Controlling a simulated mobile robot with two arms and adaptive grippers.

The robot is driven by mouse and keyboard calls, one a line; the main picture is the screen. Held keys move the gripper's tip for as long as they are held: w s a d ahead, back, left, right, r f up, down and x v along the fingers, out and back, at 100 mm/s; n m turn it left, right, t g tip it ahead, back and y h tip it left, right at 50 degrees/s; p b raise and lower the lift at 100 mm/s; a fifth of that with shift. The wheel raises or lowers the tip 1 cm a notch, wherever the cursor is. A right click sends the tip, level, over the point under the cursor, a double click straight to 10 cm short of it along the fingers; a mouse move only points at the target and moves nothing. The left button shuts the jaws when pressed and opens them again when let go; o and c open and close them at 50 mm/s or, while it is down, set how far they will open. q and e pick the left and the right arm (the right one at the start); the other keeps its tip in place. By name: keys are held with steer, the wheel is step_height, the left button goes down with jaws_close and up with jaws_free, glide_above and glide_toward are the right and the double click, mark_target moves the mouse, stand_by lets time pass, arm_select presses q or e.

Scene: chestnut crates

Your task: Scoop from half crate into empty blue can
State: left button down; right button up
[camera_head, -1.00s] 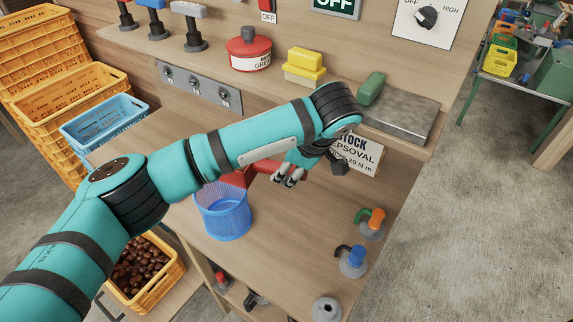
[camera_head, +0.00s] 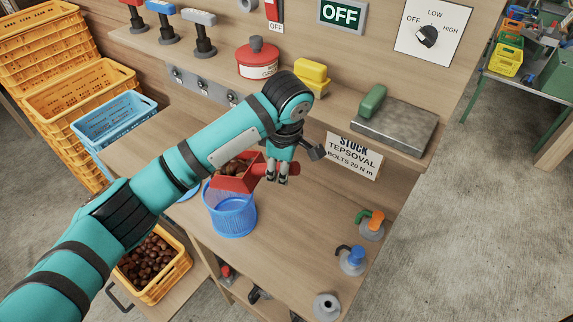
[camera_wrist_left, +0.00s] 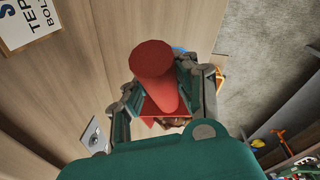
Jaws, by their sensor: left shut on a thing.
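My left gripper (camera_head: 277,172) is shut on the handle of a red scoop (camera_head: 233,184). The scoop holds brown chestnuts (camera_head: 236,167) and is over the rim of the blue can (camera_head: 231,217), which stands upright on the bench. No chestnuts show through the can's see-through side. In the left wrist view the red handle (camera_wrist_left: 153,62) sits between the fingers (camera_wrist_left: 165,95), with a few chestnuts in the bowl below and a sliver of the blue can behind. The yellow crate (camera_head: 180,274) with chestnuts stands low at the left, partly behind my arm. My right gripper is not in view.
A blue crate (camera_head: 104,124) and stacked yellow crates (camera_head: 45,57) stand at the left. The shelf holds a red tin (camera_head: 258,64), a yellow block (camera_head: 312,73) and a metal plate (camera_head: 392,128). Clamps (camera_head: 370,228) line the bench's right edge. The middle of the bench is clear.

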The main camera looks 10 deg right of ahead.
arm_select(q)
steer(key=shift+w+a+r+h, duration=0.15)
steer(key=shift+w+r+h, duration=0.05)
steer(key=shift+r+h, duration=0.15)
steer(key=shift+w+a+r+g+h, duration=0.2)
steer(key=shift+a+r+g+h, duration=0.1)
steer(key=shift+r, duration=0.15)
steer(key=shift+w+a+r+g+h, duration=0.2)
steer(key=shift+a+r+g+h, duration=0.1)
steer(key=shift+r, duration=0.1)
steer(key=shift+w+a+r+g+h, duration=0.3)
steer(key=shift+w+a+r+h, duration=0.15)
steer(key=shift+a+r, duration=0.15)
steer(key=shift+w+a+r+g+h, duration=0.3)
steer(key=shift+a+r+h, duration=0.1)
steer(key=shift+a+r, duration=0.2)
steer(key=shift+w+a+r+g+h, duration=0.3)
steer(key=shift+w+a+r+h, duration=0.25)
steer(key=shift+a, duration=0.2)
steer(key=w+a+r+g+h, duration=0.2)
steer(key=w+a+r+h, duration=0.1)
steer(key=a, duration=0.2)
steer(key=shift+n, duration=0.3)
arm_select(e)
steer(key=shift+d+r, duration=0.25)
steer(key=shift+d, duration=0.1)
